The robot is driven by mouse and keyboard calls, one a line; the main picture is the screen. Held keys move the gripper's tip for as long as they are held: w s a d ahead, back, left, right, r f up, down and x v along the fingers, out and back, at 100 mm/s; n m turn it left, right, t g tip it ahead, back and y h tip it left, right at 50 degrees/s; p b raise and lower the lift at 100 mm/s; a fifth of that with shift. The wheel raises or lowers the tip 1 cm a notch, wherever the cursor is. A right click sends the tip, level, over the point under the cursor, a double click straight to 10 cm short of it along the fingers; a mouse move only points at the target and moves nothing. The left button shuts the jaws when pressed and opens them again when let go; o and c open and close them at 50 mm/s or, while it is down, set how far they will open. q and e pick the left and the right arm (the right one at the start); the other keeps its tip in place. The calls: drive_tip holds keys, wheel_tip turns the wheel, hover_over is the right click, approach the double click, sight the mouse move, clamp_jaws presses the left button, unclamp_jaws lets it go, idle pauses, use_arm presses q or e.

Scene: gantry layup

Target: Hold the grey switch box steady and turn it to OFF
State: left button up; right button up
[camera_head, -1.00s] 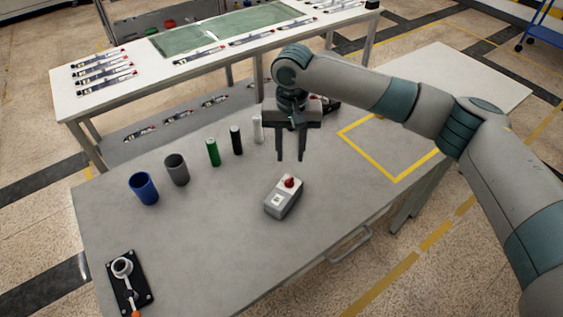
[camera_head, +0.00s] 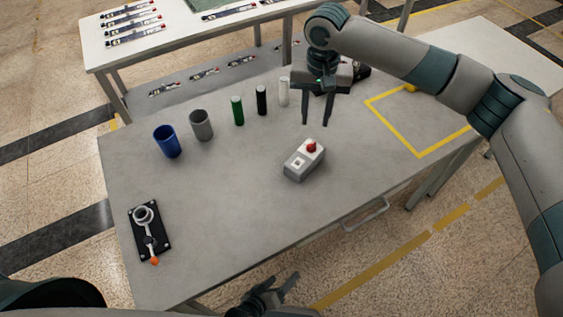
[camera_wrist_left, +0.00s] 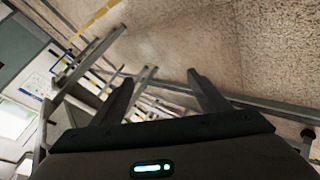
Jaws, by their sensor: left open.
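The grey switch box (camera_head: 303,165) stands on the grey table, with a red knob (camera_head: 311,147) on its far end and a small white square on its top. My right gripper (camera_head: 314,123) points down above and beyond the box, fingers apart and empty, not touching it. My left gripper (camera_head: 283,281) is low at the bottom of the head view, off the table's front edge and well away from the box. In the left wrist view its two fingers (camera_wrist_left: 160,80) are spread with nothing between them; the box does not show there.
On the table (camera_head: 235,215) stand a blue cup (camera_head: 167,142), a grey cup (camera_head: 201,125), and green, black and white cylinders. A black plate with an orange-tipped lever (camera_head: 151,235) lies at the left. A yellow outline (camera_head: 418,157) marks the right. The table around the box is clear.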

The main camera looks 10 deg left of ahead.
use_arm(q)
drive_tip(key=w+d+r+n+t+h, duration=0.2)
drive_tip(key=d+r+n, duration=0.25)
drive_tip(key=r, duration=0.65)
drive_tip(key=w+d+r+n+t+h, duration=0.1)
drive_tip(key=w+d+r+n+t, duration=0.3)
drive_tip(key=r, duration=0.7)
drive_tip(key=d+r+n+t+h, duration=0.1)
drive_tip(key=d+r+n+h, duration=0.15)
drive_tip(key=d+r, duration=0.6)
drive_tip(key=w+a+r+n, duration=0.6)
drive_tip(key=a+n, duration=0.1)
drive_tip(key=a, duration=0.2)
drive_tip(key=w+a+r+n+y, duration=0.1)
drive_tip(key=w+a+r+n, duration=0.5)
drive_tip(key=a, duration=0.4)
drive_tip(key=shift+w+r+n+g, duration=0.2)
drive_tip(key=shift+n+g, duration=0.1)
drive_tip(key=shift+n, duration=0.6)
drive_tip(key=shift+f+y, duration=0.15)
drive_tip(key=shift+y, duration=0.1)
